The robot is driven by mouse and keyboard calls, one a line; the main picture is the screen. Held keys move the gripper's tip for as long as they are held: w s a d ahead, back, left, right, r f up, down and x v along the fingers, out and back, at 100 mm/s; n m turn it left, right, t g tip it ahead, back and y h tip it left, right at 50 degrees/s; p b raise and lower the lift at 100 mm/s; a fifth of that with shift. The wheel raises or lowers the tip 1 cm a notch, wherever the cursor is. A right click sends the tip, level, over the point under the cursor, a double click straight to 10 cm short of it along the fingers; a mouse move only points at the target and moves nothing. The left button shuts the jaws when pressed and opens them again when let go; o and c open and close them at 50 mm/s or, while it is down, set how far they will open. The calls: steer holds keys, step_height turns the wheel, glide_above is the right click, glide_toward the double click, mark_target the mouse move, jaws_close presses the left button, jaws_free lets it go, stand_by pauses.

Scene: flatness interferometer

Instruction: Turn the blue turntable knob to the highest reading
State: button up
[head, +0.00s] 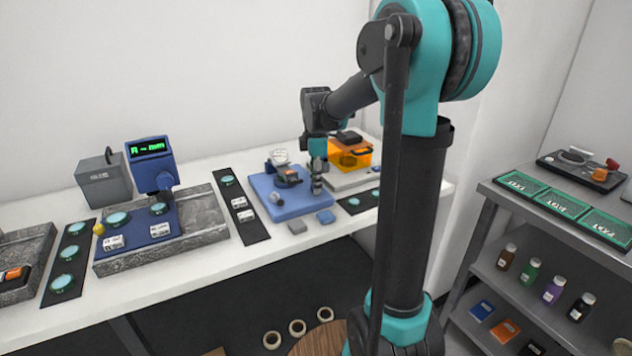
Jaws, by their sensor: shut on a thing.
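My gripper (317,187) points down at the right part of this base and is shut on a small part there, apparently the turntable knob. The fingers cover most of that part, so its colour and angle are hidden.
An orange box (350,154) stands close behind my gripper on the right. A blue display (150,150) with green characters stands on the left. A shelf unit (480,225) is at the right.

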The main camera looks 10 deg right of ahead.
steer(key=m, duration=0.5)
steer(key=shift+m, duration=0.3)
steer(key=m, duration=0.5)
steer(key=shift+m, duration=0.3)
stand_by(0.3)
steer(key=o, duration=1.2)
steer(key=shift+c, duration=0.2)
steer(key=shift+r, duration=0.1)
step_height(320, 180, up, 12)
